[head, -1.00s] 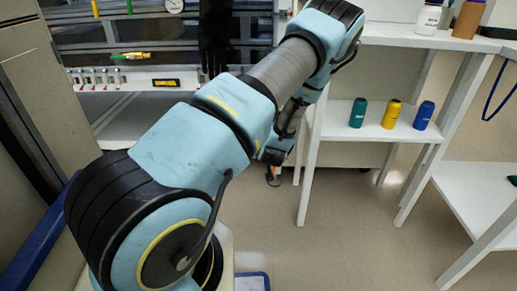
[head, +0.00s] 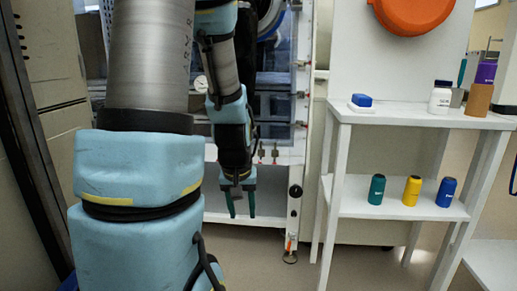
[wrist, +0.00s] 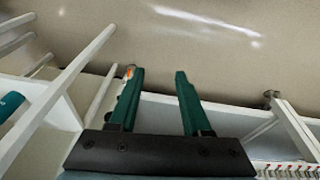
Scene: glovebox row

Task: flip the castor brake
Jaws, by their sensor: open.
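The castor (head: 290,257) stands on the floor at the foot of the white glovebox frame, with its small orange brake lever (head: 290,241) above it. My gripper (head: 242,214) points downward to the left of the castor and above it, with two dark green fingers apart and nothing between them. In the wrist view the orange brake lever (wrist: 129,72) shows just beside the tip of the left finger, and that finger hides part of the castor. My gripper (wrist: 158,73) is open there over bare floor. I cannot tell the lever's position.
Another castor (wrist: 271,95) shows at the right in the wrist view. A white shelf table (head: 400,205) with several bottles stands right of the glovebox. Red-tipped valves line the glovebox frame's lower rail (head: 275,158). The floor between the frame and table looks clear.

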